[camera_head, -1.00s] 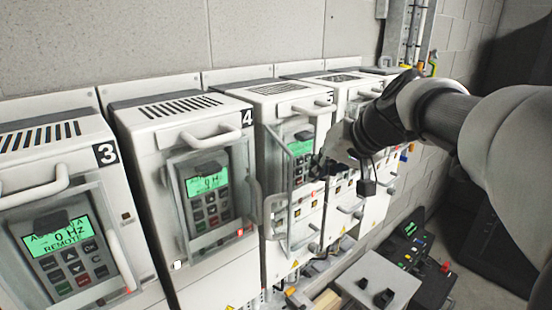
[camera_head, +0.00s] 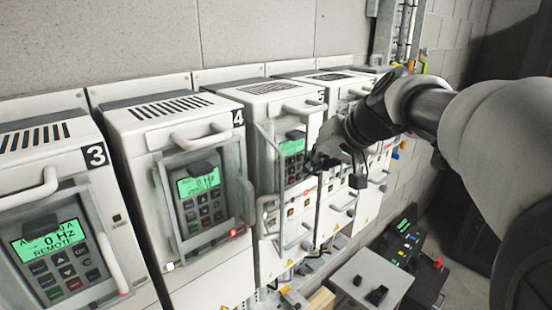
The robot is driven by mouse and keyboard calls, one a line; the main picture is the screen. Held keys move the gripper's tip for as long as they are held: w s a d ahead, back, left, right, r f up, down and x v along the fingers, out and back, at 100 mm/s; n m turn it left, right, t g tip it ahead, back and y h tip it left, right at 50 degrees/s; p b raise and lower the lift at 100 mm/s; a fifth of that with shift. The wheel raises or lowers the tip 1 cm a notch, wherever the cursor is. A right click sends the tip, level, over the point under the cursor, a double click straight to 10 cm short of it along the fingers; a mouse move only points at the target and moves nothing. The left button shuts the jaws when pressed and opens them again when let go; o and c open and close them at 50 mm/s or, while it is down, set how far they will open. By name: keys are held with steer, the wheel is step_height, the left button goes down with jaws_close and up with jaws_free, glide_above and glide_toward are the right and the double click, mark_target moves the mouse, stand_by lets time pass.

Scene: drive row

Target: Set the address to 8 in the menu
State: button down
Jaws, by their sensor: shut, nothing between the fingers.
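A row of white drives stands along the wall. Drive 5 (camera_head: 268,96) has a lit green display (camera_head: 291,146) with a keypad (camera_head: 292,168) below it, and its clear cover stands swung open. The display text is too small to read. My gripper (camera_head: 316,161) is shut and empty, its tip at the right edge of the keypad of drive 5. I cannot tell whether it touches a key. Drive 4 (camera_head: 165,108) and drive 3 (camera_head: 40,142) are to the left with green displays; drive 3 reads 0 Hz and REMOTE.
Handles (camera_head: 205,136) and open cover edges stick out from the drive fronts. A grey box with black knobs (camera_head: 372,285) stands low at the front right, with a dark panel of coloured buttons (camera_head: 405,247) behind it. A padlock (camera_head: 358,181) hangs right of my gripper.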

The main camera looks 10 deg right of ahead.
steer(key=shift+w+a, duration=0.2)
steer(key=shift+w, duration=0.1)
stand_by(0.4)
steer(key=shift+s+d, duration=0.1)
stand_by(0.4)
steer(key=shift+s+d+b, duration=0.4)
steer(key=shift+s, duration=0.15)
steer(key=s+d+b, duration=0.1)
steer(key=s, duration=0.1)
steer(key=s+d+b, duration=0.1)
steer(key=s+d, duration=0.1)
stand_by(0.3)
stand_by(2.9)
